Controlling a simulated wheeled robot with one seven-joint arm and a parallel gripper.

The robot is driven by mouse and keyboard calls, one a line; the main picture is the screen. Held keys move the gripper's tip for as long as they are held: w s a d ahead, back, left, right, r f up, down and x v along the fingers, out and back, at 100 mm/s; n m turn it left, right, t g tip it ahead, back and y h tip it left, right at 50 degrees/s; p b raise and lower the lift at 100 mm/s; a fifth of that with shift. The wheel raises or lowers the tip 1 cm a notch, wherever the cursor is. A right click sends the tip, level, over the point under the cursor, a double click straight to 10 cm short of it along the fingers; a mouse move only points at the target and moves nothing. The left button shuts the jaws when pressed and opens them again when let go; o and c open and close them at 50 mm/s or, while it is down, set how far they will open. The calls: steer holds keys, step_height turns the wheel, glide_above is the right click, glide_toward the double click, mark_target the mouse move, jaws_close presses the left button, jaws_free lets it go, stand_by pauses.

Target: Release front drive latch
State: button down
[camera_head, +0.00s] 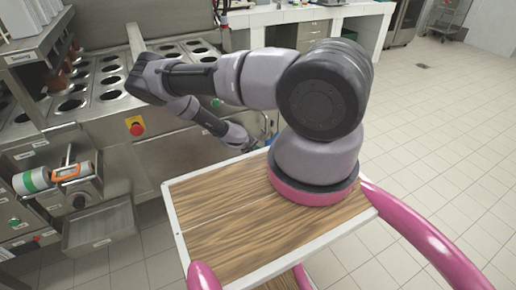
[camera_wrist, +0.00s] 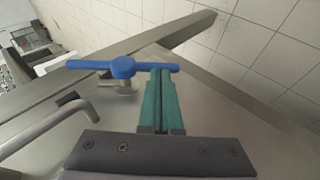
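A blue T-shaped handle (camera_wrist: 123,67), which looks like the front drive latch, shows in the wrist view with its bar running crosswise on a short metal stem. My gripper (camera_wrist: 160,74) has two teal fingers lying side by side, shut with nothing visible between them. Their tips are at the right arm of the blue bar; I cannot tell whether they touch it. In the head view my arm reaches to the side of the steel machine (camera_head: 185,150), and the gripper and handle are mostly hidden behind the arm and the machine's edge.
A bent metal bar (camera_wrist: 45,132) is left of my fingers in the wrist view. In the head view, a red stop button (camera_head: 136,128) is on the machine front and an open drawer (camera_head: 100,226) juts out at lower left. Tiled floor (camera_head: 440,140) is clear at right.

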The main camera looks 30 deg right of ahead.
steer(key=shift+d+f, duration=0.15)
steer(key=shift+f, duration=0.7)
steer(key=shift+s, duration=0.1)
stand_by(0.3)
